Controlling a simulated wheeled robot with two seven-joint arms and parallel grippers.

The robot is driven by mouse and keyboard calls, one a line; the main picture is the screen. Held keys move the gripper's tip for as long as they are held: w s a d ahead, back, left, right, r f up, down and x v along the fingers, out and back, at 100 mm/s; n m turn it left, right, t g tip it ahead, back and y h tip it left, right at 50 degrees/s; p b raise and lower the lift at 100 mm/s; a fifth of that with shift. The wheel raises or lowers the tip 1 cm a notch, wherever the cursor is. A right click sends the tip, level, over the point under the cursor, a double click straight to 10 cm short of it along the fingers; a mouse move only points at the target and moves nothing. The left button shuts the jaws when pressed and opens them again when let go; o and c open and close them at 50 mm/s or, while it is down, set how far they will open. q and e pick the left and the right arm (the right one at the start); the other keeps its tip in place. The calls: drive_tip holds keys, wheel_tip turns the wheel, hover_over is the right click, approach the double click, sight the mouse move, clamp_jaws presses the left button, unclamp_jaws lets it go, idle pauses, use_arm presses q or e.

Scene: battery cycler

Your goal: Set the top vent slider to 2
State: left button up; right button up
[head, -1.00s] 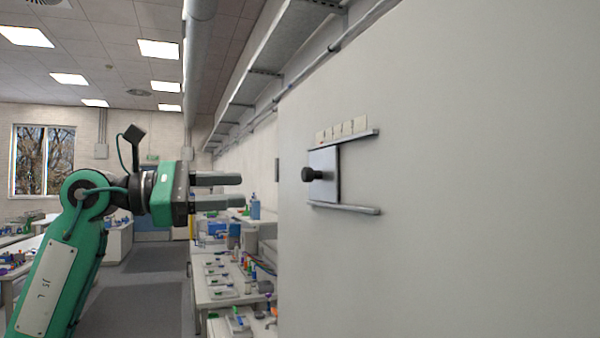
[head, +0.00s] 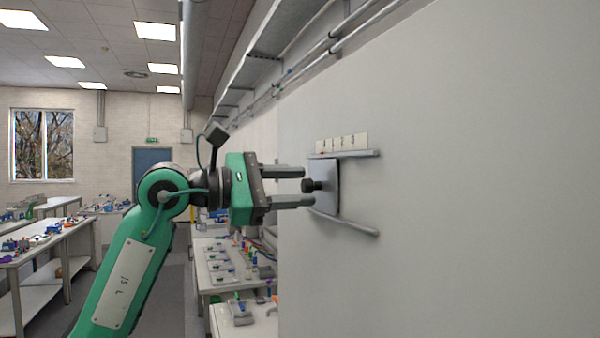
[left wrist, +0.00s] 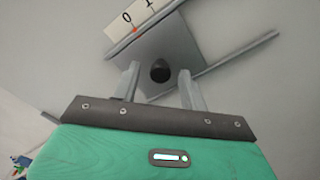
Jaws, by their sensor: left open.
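The top vent slider (head: 329,200) is a grey plate between two rails on the pale wall panel, with a black knob (head: 311,185) sticking out. It sits at the left end of the rails, below a number strip (head: 342,143). In the left wrist view the slider plate (left wrist: 150,45) has an orange mark by the 0, and its knob (left wrist: 160,70) shows between the finger tips. My left gripper (head: 309,186) is open, its fingers above and below the knob in the head view. Whether they touch the knob I cannot tell. My right gripper is not in view.
The upper rail (head: 362,154) and lower rail (head: 350,225) run right from the slider, with bare rail beyond the plate. The wall panel (head: 470,220) is clear to the right. Benches (head: 215,270) with small items stand behind, at left.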

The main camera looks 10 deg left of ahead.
use_arm(q)
drive_tip(key=shift+w+d, duration=0.35)
drive_tip(key=shift+d, duration=0.2)
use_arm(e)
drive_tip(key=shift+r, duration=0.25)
